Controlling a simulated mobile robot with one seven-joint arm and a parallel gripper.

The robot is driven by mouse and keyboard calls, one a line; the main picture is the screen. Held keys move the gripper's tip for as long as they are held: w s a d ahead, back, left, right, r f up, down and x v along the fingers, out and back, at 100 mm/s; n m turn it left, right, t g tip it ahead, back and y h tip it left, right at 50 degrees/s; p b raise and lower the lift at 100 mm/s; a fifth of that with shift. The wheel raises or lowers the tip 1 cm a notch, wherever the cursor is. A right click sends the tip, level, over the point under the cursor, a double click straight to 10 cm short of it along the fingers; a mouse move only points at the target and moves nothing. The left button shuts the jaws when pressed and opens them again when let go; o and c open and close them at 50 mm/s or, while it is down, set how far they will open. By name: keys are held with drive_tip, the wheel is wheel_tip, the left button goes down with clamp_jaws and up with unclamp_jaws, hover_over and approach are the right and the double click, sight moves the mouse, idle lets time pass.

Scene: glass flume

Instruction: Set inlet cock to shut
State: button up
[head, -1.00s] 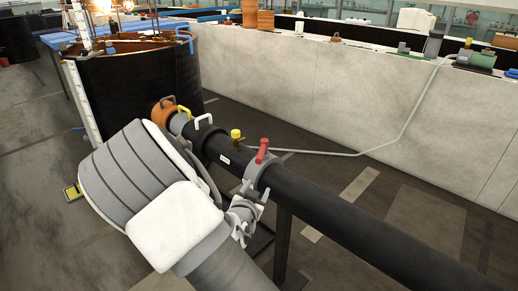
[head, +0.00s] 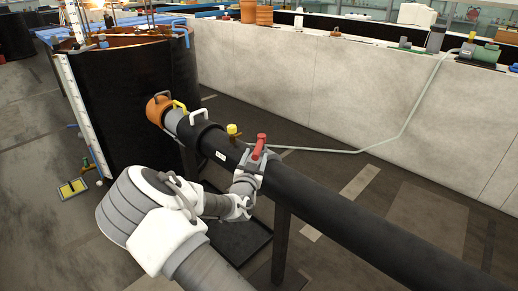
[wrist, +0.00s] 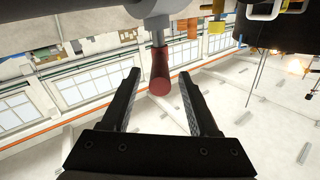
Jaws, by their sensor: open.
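The red lever handle (head: 260,146) of a cock stands on a grey collar (head: 249,164) around the black pipe. I take this for the inlet cock; no readable name shows on it. In the head view my gripper (head: 246,180) is at the near side of this collar, just below the handle. In the wrist view the red handle (wrist: 161,78) hangs from a grey fitting (wrist: 155,10) and its end reaches in between the tips of my gripper (wrist: 158,82). The fingers are open, with a gap on both sides of the handle.
The black pipe (head: 330,210) runs from the orange fitting (head: 158,109) on the dark tank (head: 120,100) to the lower right. A yellow-capped tap (head: 233,130), a white handle (head: 196,115) and a yellow handle (head: 179,106) stand along it. A pale wall (head: 310,80) is behind.

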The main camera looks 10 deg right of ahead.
sight(259, 147)
drive_tip(key=x, duration=0.6)
drive_tip(key=shift+w+d+b, duration=0.1)
drive_tip(key=shift+w+b, duration=0.15)
drive_tip(key=shift+b, duration=0.1)
clamp_jaws()
idle(1.1)
